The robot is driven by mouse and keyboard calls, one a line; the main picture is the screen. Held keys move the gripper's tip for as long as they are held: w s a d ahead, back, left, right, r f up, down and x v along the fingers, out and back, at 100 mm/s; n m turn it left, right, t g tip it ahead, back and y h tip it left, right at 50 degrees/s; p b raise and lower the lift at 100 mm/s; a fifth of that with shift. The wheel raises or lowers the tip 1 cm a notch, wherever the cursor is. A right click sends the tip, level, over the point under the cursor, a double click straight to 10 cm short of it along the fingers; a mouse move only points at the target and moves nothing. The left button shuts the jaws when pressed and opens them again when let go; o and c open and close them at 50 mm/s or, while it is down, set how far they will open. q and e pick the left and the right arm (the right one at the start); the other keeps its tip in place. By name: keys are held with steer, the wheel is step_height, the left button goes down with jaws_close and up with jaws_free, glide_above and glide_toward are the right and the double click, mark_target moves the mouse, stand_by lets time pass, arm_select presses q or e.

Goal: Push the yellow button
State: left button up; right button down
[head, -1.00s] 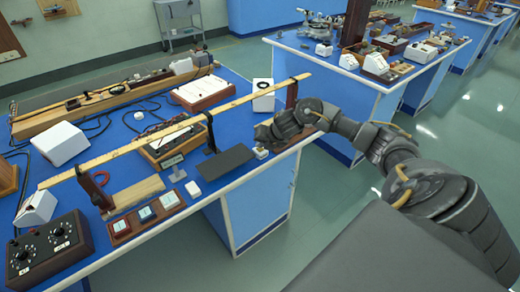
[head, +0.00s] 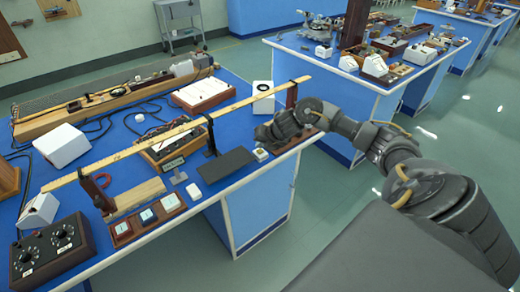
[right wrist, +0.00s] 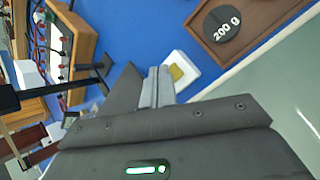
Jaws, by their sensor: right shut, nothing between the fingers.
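The yellow button (right wrist: 177,72) sits on a small white square box (right wrist: 184,80) on the blue bench top. In the head view the small white box (head: 261,154) lies near the bench's front edge, just below my right gripper (head: 264,134). In the right wrist view the shut, empty fingers of my right gripper (right wrist: 156,84) reach to the left side of the button and hide part of the box. I cannot tell whether they touch it. My left gripper is not in view.
A wooden tray with a black 200 g weight (right wrist: 222,22) lies beside the white box. A long wooden beam (head: 150,143) on stands runs across the bench (head: 222,185). A dark flat plate (head: 226,164) lies left of the box. The floor in front is clear.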

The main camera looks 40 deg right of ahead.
mark_target(261, 152)
steer(key=shift+r, duration=0.1)
step_height(261, 152, up, 5)
steer(key=p, duration=0.4)
stand_by(0.3)
stand_by(0.8)
